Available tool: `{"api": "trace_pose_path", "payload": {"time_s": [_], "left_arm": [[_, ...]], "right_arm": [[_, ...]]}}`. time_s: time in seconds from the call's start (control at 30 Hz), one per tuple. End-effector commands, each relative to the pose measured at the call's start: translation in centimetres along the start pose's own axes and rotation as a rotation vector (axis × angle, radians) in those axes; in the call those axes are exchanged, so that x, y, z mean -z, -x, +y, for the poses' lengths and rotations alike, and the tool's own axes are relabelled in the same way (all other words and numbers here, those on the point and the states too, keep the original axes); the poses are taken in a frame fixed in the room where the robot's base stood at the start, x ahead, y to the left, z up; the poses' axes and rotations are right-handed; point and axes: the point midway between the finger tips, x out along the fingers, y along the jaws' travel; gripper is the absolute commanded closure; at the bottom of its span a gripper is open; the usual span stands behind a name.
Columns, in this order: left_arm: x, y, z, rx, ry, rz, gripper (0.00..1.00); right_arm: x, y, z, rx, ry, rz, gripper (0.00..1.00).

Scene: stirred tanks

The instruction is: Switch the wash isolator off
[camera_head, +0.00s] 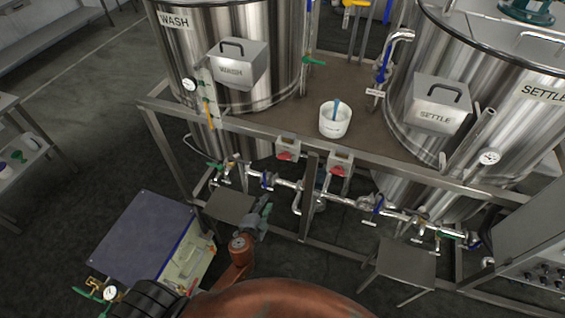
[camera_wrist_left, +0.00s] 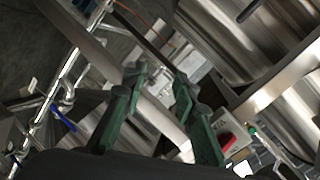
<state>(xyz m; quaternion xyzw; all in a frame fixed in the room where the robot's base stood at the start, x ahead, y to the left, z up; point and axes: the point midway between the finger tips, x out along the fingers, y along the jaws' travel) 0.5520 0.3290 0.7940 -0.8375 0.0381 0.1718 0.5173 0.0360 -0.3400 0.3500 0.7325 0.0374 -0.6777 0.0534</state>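Two grey isolator boxes with red handles hang on the front rail of the tank platform. The left isolator (camera_head: 287,148) is nearer the WASH tank (camera_head: 270,50); the right isolator (camera_head: 340,163) is to its right. Their labels are too small to read. My left gripper (camera_head: 264,208) is below and left of both boxes, apart from them. In the left wrist view its green fingers (camera_wrist_left: 161,82) are spread with nothing held between them. A red handle (camera_wrist_left: 228,141) shows there right of the fingers; I cannot tell which isolator it belongs to. My right gripper is not in view.
A valved steel pipe (camera_head: 330,198) runs below the rail, close to my left gripper. The SETTLE tank (camera_head: 500,80) stands at the right. A white tub (camera_head: 335,120) sits on the platform. A blue-topped cabinet (camera_head: 140,235) is at the left.

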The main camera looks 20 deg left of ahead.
Motion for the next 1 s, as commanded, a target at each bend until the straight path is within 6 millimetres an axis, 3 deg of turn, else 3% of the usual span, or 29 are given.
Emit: {"api": "trace_pose_path", "payload": {"time_s": [0.03, 0.1, 0.2, 0.3, 0.47, 0.8, 1.0], "left_arm": [[2.6, 0.4, -3.6, 0.071, -0.048, 0.041, 0.73], [5.7, 1.3, -7.8, 0.155, -0.111, 0.084, 0.73], [8.7, 2.7, -11.8, 0.244, -0.177, 0.123, 0.73], [10.2, 3.5, -13.8, 0.291, -0.210, 0.142, 0.73], [11.0, 2.8, -14.8, 0.306, -0.223, 0.148, 0.73], [11.8, -2.2, -16.1, 0.304, -0.221, 0.146, 0.73], [12.0, -3.5, -16.5, 0.303, -0.219, 0.146, 0.73]], "right_arm": [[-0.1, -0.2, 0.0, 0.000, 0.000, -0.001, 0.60], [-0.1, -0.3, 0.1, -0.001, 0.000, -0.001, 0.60], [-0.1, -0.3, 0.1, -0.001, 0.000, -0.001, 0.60], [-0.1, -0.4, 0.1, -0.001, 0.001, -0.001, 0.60], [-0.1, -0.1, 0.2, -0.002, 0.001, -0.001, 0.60], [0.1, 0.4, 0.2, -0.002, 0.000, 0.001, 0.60], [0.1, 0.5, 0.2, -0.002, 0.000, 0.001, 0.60]]}}
